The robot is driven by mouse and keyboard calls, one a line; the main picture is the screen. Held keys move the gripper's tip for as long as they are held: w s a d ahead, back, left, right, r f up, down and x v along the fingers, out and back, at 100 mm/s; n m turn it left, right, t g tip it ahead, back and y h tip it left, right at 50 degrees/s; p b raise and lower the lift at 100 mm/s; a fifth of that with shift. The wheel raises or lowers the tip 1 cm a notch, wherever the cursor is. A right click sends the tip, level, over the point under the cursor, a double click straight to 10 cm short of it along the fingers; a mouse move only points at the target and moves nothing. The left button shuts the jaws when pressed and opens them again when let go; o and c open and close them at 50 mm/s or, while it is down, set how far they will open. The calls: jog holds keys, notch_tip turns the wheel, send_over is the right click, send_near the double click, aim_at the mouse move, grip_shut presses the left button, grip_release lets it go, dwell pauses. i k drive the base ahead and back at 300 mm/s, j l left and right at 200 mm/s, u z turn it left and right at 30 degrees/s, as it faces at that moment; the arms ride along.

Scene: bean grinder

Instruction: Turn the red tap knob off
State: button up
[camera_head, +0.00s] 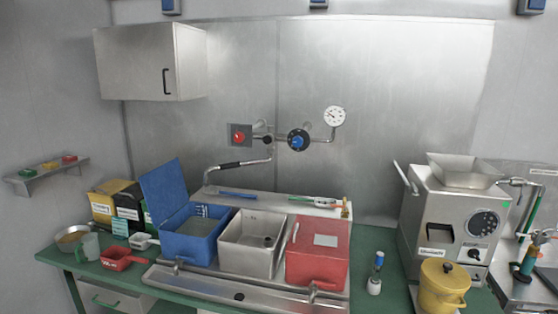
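The red tap knob (238,137) sits on a square dark plate on the metal wall, near the middle of the view. A blue tap knob (298,141) is on the same pipework to its right. A spout (235,165) with a black sleeve runs down and left from the pipes. A round white gauge (334,117) stands above right of the blue knob. I cannot tell which way the red knob is turned. My gripper is not in view.
A blue lidded bin (193,249), a white bin (249,261) and a red bin (318,281) stand below the taps. A grinder (442,215) and a yellow pot (443,287) are at the right. A cabinet (140,62) hangs upper left. The wall around the knobs is clear.

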aim_at(239, 137)
jog(key=i+j, duration=0.15)
jog(key=i, duration=0.35)
jog(key=i+j, duration=0.1)
jog(key=i, duration=0.4)
jog(key=i+j+z, duration=0.1)
jog(key=i, duration=0.4)
jog(key=i+j, duration=0.2)
jog(key=i, duration=0.25)
jog(key=i+j+z, duration=0.1)
jog(key=i, duration=0.4)
jog(key=i+j, duration=0.3)
jog(key=i, duration=0.2)
